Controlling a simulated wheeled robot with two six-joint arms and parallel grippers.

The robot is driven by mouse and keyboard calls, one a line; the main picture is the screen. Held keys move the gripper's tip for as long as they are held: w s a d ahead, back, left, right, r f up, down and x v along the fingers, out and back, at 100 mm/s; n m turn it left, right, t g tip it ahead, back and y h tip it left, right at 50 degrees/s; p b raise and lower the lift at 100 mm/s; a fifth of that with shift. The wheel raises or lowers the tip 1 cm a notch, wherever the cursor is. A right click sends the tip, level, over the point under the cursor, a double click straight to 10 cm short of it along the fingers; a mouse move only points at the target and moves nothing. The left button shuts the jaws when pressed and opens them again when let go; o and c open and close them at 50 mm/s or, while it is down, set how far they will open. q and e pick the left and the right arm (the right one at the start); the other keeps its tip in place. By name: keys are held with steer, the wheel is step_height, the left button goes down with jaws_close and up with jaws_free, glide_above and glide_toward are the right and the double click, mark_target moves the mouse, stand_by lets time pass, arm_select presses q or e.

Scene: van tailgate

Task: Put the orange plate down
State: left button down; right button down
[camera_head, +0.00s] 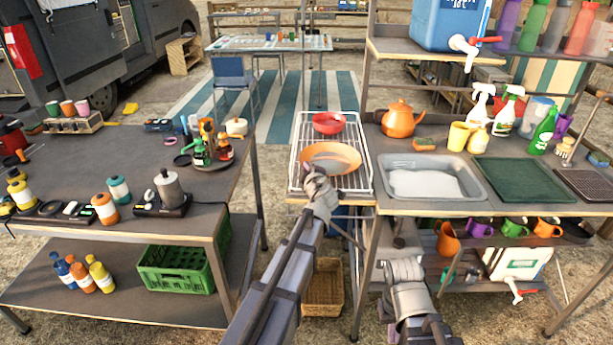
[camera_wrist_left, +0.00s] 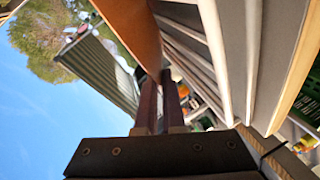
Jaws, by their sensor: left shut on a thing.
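The orange plate (camera_head: 338,157) is over the front part of the wire dish rack (camera_head: 296,160), just in front of a red bowl (camera_head: 328,123). My left gripper (camera_head: 316,178) is shut on the plate's near-left edge. In the left wrist view the plate (camera_wrist_left: 132,28) runs up from between the dark fingers (camera_wrist_left: 163,102). I cannot tell whether the plate touches the rack's wires. My right gripper (camera_head: 399,248) is low in front of the counter, away from the plate; its finger opening is not clear.
The sink basin (camera_head: 480,188) and an orange kettle (camera_head: 399,121) are on the counter right of the rack. A green drainer mat (camera_head: 525,180) lies further right. The left table (camera_head: 90,160) holds bottles and cups. A wicker basket (camera_head: 324,290) is below the rack.

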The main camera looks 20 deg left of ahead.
arm_select(q)
steer(key=shift+f, duration=0.15)
steer(key=c, duration=1.5)
jaws_free()
steer(key=shift+f, duration=0.1)
steer(key=o, duration=0.5)
steer(key=shift+r, duration=0.35)
steer(key=p+v, duration=0.3)
steer(key=v, duration=0.9)
steer(key=shift+f, duration=0.1)
